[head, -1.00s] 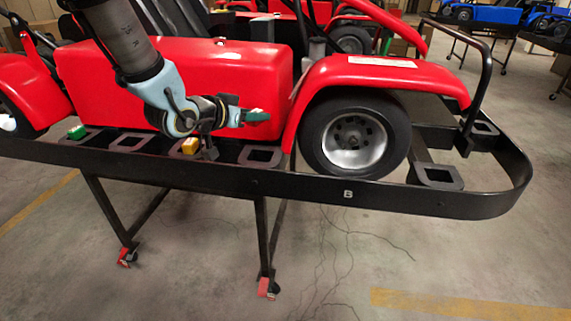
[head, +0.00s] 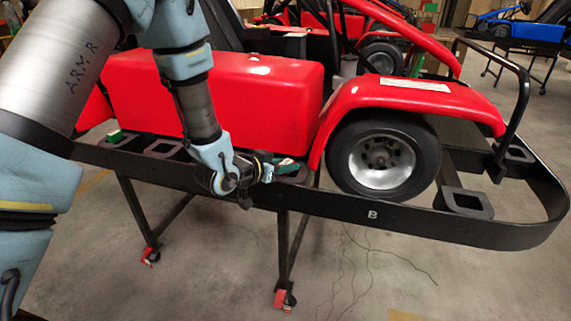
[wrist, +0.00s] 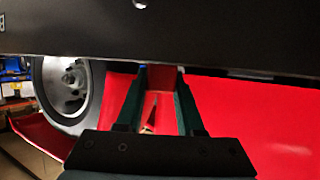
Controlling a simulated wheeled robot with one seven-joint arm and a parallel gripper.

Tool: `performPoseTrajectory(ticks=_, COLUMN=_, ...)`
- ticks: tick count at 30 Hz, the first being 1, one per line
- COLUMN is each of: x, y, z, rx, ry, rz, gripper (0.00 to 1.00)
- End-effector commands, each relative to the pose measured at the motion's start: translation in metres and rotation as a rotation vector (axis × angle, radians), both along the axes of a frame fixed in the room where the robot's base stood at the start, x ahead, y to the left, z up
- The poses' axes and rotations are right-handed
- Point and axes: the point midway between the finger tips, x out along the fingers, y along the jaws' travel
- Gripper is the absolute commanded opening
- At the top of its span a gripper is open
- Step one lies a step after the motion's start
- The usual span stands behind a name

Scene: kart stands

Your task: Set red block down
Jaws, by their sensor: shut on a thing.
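My gripper (head: 288,164) is low beside the kart's red side panel, just left of the front wheel. Its dark green fingers also show in the wrist view (wrist: 163,88), shut on the red block (wrist: 164,79), which is dark red between the fingertips. In the head view the block cannot be made out against the red panel. The fingertips are at a square black holder (head: 302,173) on the stand's edge. I cannot tell whether the block touches it.
The black stand rail (head: 400,222) marked B runs along the front. A green block (head: 115,136) sits at the left. An empty square holder (head: 468,200) lies right of the wheel (head: 383,160). My arm covers part of the rail.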

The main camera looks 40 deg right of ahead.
Motion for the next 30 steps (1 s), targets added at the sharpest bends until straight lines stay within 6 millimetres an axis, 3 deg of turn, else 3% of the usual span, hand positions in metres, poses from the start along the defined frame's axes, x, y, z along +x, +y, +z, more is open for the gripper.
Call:
performPoseTrajectory(ticks=7, x=0.0, y=0.0, z=-0.005, rx=0.0, ry=0.0, rz=0.001, gripper=0.0)
performPoseTrajectory(ticks=8, x=0.0, y=0.0, z=-0.003, rx=0.0, ry=0.0, rz=0.001, gripper=0.4)
performPoseTrajectory(ticks=15, x=0.0, y=0.0, z=-0.003, rx=0.0, ry=0.0, rz=0.0, gripper=0.66)
performPoseTrajectory(ticks=26, x=0.0, y=0.001, z=0.003, rx=0.0, ry=0.0, rz=0.0, gripper=0.66)
performPoseTrajectory(ticks=30, x=-0.002, y=0.022, z=0.008, rx=-0.001, ry=-0.001, rz=0.003, gripper=0.66)
